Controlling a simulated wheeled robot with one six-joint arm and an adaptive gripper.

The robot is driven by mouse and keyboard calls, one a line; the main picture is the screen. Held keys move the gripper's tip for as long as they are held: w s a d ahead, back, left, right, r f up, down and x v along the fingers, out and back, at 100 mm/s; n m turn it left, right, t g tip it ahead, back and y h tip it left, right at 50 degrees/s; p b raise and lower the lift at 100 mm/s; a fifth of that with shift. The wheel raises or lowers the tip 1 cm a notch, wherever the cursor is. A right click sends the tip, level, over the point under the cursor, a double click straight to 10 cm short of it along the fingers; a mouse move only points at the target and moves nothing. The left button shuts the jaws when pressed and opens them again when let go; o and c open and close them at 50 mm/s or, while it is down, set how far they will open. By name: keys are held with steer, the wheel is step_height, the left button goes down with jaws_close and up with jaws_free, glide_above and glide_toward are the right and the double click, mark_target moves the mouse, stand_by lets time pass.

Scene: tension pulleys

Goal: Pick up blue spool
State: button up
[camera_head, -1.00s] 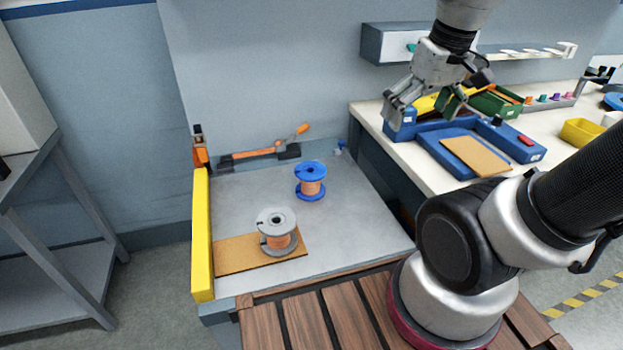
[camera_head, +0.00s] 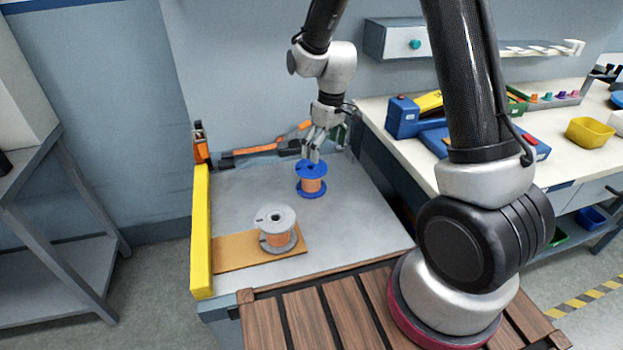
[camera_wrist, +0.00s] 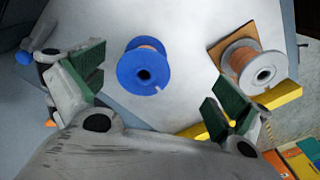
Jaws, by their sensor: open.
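The blue spool (camera_head: 311,184) stands upright on the grey table, with blue flanges and copper-coloured wire around its core. In the wrist view its blue top flange (camera_wrist: 133,70) shows from above, with a dark centre hole. My gripper (camera_head: 313,156) is above the blue spool in the head view, pointing down. In the wrist view my gripper (camera_wrist: 160,95) has its green-padded fingers wide apart, and the spool shows between and beyond them, nearer the left finger. Nothing is held. The height gap between fingertips and spool is hard to judge.
A grey spool (camera_head: 276,230) with copper wire stands on a brown board (camera_head: 232,251) at the front left of the table. A yellow bar (camera_head: 202,235) edges the table's left side. An orange-handled tool (camera_head: 262,150) lies at the back. The table's right part is clear.

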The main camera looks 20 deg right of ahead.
steer(key=n+t, duration=0.1)
steer(key=n, duration=0.1)
glide_above(311, 168)
steer(key=s, duration=0.2)
step_height(311, 168, down, 3)
steer(key=f, duration=0.4)
steer(key=w+f, duration=0.1)
steer(key=f, duration=0.2)
steer(key=shift+a+f, duration=0.1)
steer(key=shift+a, duration=0.05)
steer(key=c, duration=1.4)
